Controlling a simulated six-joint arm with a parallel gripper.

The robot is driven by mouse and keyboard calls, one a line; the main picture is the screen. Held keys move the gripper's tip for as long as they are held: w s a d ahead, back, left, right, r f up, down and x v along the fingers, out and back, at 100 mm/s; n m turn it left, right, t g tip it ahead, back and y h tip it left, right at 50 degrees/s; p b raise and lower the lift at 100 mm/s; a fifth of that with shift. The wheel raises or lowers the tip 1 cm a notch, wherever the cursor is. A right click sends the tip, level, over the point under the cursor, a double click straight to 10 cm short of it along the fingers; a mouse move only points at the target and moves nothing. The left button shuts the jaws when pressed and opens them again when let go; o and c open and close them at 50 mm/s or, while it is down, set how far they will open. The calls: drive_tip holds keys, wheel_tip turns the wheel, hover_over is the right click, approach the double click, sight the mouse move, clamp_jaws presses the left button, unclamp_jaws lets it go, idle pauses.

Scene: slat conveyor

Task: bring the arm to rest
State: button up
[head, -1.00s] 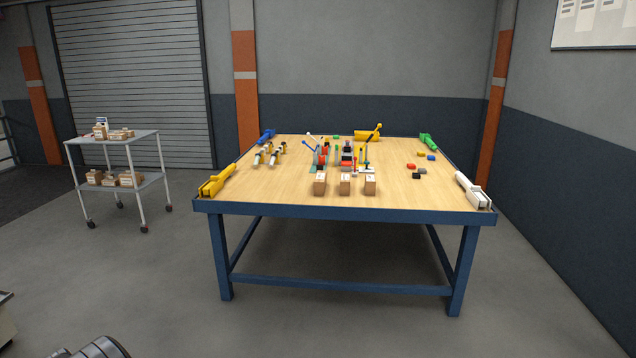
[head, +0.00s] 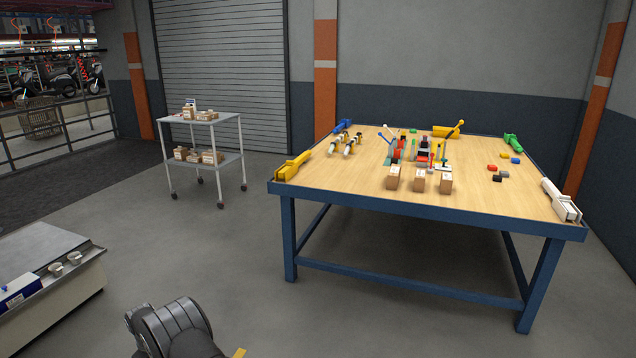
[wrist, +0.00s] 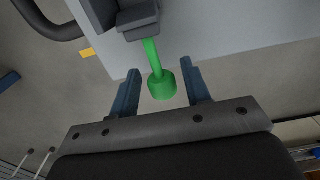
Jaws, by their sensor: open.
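My gripper (wrist: 161,68) shows in the wrist view with its two blue fingers apart. A green knob (wrist: 162,86) on a green stem lies between the fingers in that picture, with a gap on each side. The stem runs up to a dark grey block (wrist: 138,18). I cannot tell how deep the knob sits between the fingers. In the head view a grey rounded part of my arm shows at the bottom; the gripper itself is not seen there.
A pale panel (wrist: 235,25) lies behind the knob. A workbench (head: 420,208) with tools and small boxes stands at right. A trolley (head: 228,122) with cartons stands at the back left, a low steel-topped cabinet (head: 75,300) at the lower left. Open floor lies between.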

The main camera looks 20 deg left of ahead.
drive_tip(key=shift+d, duration=1.5)
drive_tip(key=r, duration=0.7)
drive_tip(key=shift+s+d+r, duration=0.15)
drive_tip(key=shift+d+r, duration=0.05)
drive_tip(key=s+d+r+m, duration=0.3)
drive_tip(key=d+r+m, duration=0.1)
drive_tip(key=r, duration=0.4)
drive_tip(key=s+d+r+m, duration=0.3)
drive_tip(key=d+r+m, duration=0.1)
drive_tip(key=r+m, duration=0.3)
drive_tip(key=s+d+r+m, duration=0.3)
drive_tip(key=d+r+m, duration=0.2)
drive_tip(key=r, duration=0.3)
drive_tip(key=shift+s+r+m, duration=0.35)
drive_tip(key=shift+r+m, duration=0.05)
drive_tip(key=shift+m, duration=0.1)
